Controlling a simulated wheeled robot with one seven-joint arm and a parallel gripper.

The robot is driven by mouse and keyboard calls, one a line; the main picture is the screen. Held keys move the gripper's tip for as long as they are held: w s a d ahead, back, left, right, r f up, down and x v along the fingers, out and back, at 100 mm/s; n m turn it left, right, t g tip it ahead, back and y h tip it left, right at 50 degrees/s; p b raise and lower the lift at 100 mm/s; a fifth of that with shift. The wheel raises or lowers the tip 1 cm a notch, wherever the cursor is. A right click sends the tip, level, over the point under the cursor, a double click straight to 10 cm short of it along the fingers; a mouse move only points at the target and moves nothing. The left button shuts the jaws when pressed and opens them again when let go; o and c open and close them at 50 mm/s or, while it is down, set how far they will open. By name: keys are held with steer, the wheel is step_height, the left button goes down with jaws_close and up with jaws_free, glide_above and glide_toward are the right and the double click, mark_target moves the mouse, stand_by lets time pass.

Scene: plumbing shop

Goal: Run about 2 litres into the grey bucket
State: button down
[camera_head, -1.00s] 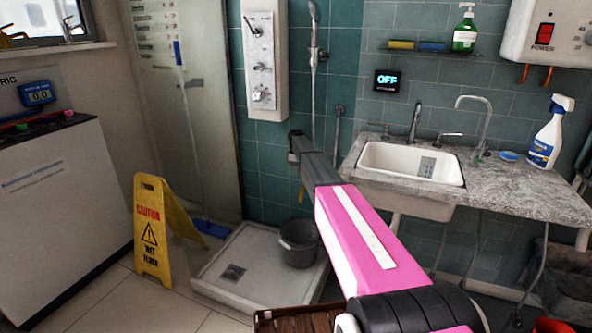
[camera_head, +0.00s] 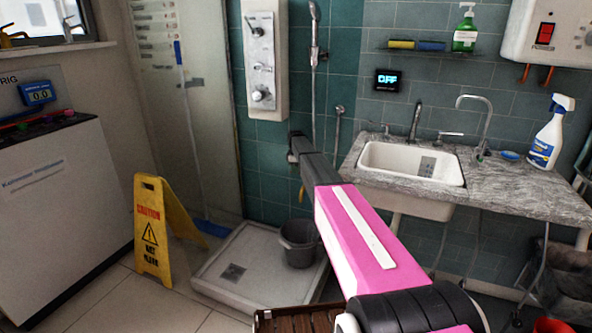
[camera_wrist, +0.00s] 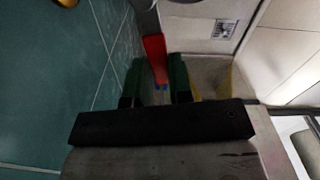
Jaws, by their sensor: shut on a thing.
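The grey bucket (camera_head: 299,243) stands upright on the white shower tray (camera_head: 222,285), near its back right corner against the tiled wall. My gripper (camera_head: 294,150) is at the wall above the bucket, its far end partly hidden by my arm in the head view. In the wrist view my green fingers (camera_wrist: 158,84) are closed on a red lever-like piece (camera_wrist: 155,52) with a small blue end. What the red piece is fixed to is not clear. A brass-coloured fitting (camera_head: 302,192) shows below my gripper. I cannot see inside the bucket.
A yellow wet-floor sign (camera_head: 153,230) stands left of the tray. A shower panel (camera_head: 264,60) hangs on the wall. The sink (camera_head: 410,163) and its marble counter (camera_head: 530,190) are at right. A brown slatted thing (camera_head: 298,320) is at the bottom edge.

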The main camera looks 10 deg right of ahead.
steer(key=shift+s+a+n, duration=0.1)
steer(key=shift+s+n, duration=0.65)
steer(key=shift+n, duration=0.7)
steer(key=shift+s+n, duration=0.75)
steer(key=shift+n, duration=0.7)
steer(key=c, duration=1)
jaws_free()
step_height(320, 180, up, 11)
steer(key=shift+f, duration=0.1)
stand_by(3.1)
